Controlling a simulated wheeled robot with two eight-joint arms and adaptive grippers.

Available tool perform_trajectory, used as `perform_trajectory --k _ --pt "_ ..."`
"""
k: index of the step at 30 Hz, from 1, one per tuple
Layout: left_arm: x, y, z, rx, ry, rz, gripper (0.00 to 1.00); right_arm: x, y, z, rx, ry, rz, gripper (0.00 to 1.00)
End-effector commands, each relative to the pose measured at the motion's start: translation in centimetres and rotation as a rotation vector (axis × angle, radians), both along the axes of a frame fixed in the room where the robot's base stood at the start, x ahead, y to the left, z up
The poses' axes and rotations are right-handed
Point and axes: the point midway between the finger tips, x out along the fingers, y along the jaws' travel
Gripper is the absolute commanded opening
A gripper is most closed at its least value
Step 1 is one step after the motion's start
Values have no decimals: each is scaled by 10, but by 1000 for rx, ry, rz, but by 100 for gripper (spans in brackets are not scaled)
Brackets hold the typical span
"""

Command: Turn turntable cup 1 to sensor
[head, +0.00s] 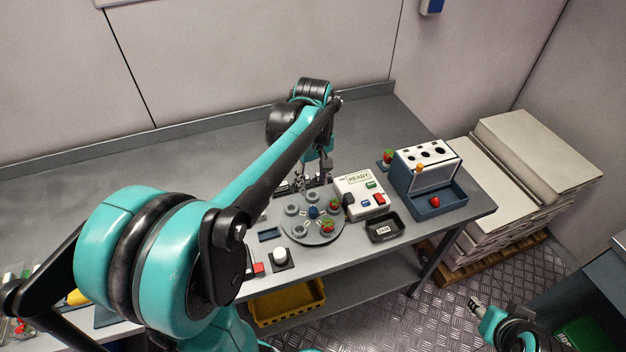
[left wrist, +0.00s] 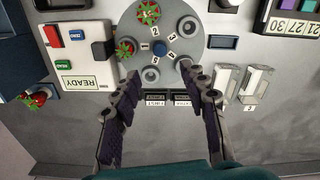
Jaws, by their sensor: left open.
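The grey turntable (head: 312,238) carries several round cups and a blue centre knob (left wrist: 160,47). In the left wrist view, the numeral 1 (left wrist: 145,46) lies between the knob and a cup with a strawberry (left wrist: 126,47). That cup faces the black block (left wrist: 103,48) on the white READY box (left wrist: 85,68). Another strawberry (left wrist: 148,13) sits in a neighbouring cup; other visible cups are empty. My left gripper (left wrist: 163,76) is open and empty, its fingertips near the turntable's edge. In the head view it (head: 312,183) is behind the turntable. Part of my right arm shows at lower right, its jaws unclear.
The READY box (head: 360,187) has coloured buttons. A white button (head: 280,255) is at the table's front. The back of the table is bare.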

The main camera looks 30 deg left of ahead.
Motion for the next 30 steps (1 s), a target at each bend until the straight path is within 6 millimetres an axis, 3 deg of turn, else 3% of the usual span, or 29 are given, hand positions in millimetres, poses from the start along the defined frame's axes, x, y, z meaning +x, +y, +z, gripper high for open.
perform_trajectory --k 8,30 --pt "0 0 4 0 0 0 43 0 0 4 0 0 0 40" --pt "0 0 66 0 0 0 43 0 0 55 0 0 0 40"
